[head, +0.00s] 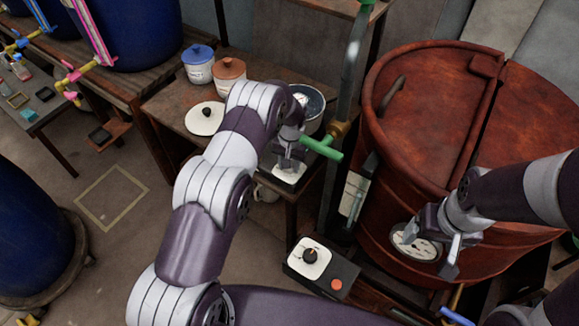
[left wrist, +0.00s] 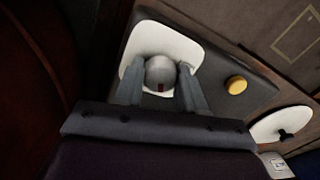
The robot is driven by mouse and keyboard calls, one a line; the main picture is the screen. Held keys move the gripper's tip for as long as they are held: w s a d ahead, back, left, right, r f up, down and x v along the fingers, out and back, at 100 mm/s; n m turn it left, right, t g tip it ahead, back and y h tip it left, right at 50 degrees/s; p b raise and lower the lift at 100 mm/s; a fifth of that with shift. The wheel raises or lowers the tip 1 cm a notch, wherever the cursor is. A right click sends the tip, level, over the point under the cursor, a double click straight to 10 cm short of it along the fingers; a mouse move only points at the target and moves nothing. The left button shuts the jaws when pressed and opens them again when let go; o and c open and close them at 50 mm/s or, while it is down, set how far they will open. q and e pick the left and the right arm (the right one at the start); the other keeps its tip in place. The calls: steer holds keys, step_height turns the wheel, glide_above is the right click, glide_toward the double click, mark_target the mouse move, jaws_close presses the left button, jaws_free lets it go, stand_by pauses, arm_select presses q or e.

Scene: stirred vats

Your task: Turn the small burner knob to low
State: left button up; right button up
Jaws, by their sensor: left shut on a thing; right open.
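A round grey knob (left wrist: 160,74) with a red mark sits on a white plate (left wrist: 150,32) in the left wrist view. The plate is on a dark panel with a yellow button (left wrist: 236,84). My left gripper (head: 289,160) is shut on this small burner knob, one finger on each side. In the head view the gripper hides the knob, and only part of its white plate (head: 287,174) shows. The red mark points toward the gripper's palm; the scale is not readable. My right gripper (head: 447,246) is open and empty in front of the red vat.
Another control box (head: 310,257) with a dark knob and red button stands lower down. The red vat (head: 430,120) with a dial gauge (head: 415,242) fills the right. A pipe with a green handle (head: 322,147) stands close beside my left gripper. Blue and brown jars stand behind.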

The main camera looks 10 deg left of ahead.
arm_select(q)
steer(key=n+b, duration=0.2)
steer(key=n, duration=0.1)
steer(key=shift+f, duration=0.1)
steer(key=shift+n+b, duration=0.55)
steer(key=shift+n, duration=1.05)
steer(key=shift+w, duration=0.1)
steer(key=o, duration=1.1)
steer(key=shift+c, duration=0.2)
step_height(320, 180, up, 13)
steer(key=shift+d+p, duration=0.2)
steer(key=shift+p, duration=0.15)
